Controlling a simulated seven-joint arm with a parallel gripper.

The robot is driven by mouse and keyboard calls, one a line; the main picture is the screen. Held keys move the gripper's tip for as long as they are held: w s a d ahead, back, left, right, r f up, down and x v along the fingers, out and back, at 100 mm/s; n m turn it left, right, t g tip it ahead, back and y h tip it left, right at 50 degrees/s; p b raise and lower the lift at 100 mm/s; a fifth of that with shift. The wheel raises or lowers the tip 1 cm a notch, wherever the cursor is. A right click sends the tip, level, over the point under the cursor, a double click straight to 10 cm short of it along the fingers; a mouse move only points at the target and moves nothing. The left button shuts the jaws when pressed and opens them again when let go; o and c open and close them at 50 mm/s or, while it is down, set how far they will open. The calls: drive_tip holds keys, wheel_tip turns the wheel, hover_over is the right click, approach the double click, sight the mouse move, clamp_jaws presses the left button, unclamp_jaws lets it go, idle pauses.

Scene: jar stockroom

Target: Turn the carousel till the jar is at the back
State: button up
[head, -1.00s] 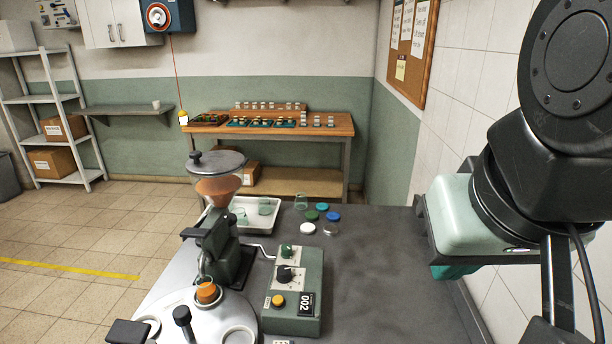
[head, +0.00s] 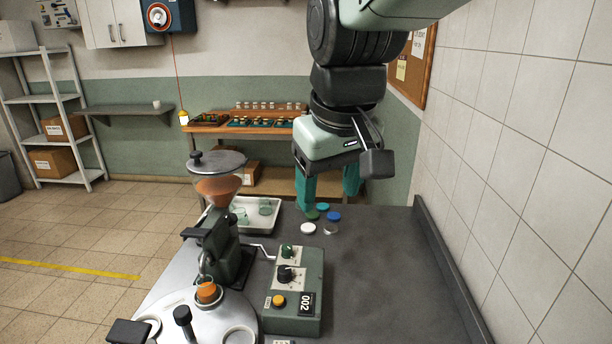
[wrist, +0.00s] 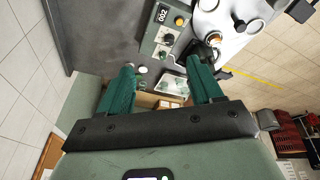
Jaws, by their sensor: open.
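The carousel (head: 190,322) is a pale round plate at the lower left of the head view, with a dark upright knob (head: 183,316) and round seats. The jar (head: 207,292), with orange contents, stands on its far side under the spout of the hopper machine (head: 222,250). The carousel also shows at the top of the wrist view (wrist: 232,22). My gripper (head: 328,200) is open and empty, pointing down above the far part of the bench, near the loose lids. Its two green fingers also show in the wrist view (wrist: 165,78). The carousel's near edge is cut off in the head view.
A control box (head: 293,290) with knobs, a yellow button and a "002" display stands right of the carousel. A white tray (head: 258,226) with glass jars lies behind the machine. Several lids (head: 308,228) lie nearby. The bench (head: 380,275) is clear at right.

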drive_tip(key=w+a+f+n+g, duration=0.1)
drive_tip(key=w+a+f+n, duration=0.25)
drive_tip(key=a, duration=0.55)
drive_tip(key=n+g+h, duration=0.1)
drive_tip(key=n+g, duration=0.1)
drive_tip(key=n, duration=0.4)
approach(182, 311)
drive_tip(key=shift+w, duration=0.1)
wheel_tip(182, 311, down, 10)
drive_tip(key=shift+r, duration=0.15)
clamp_jaws()
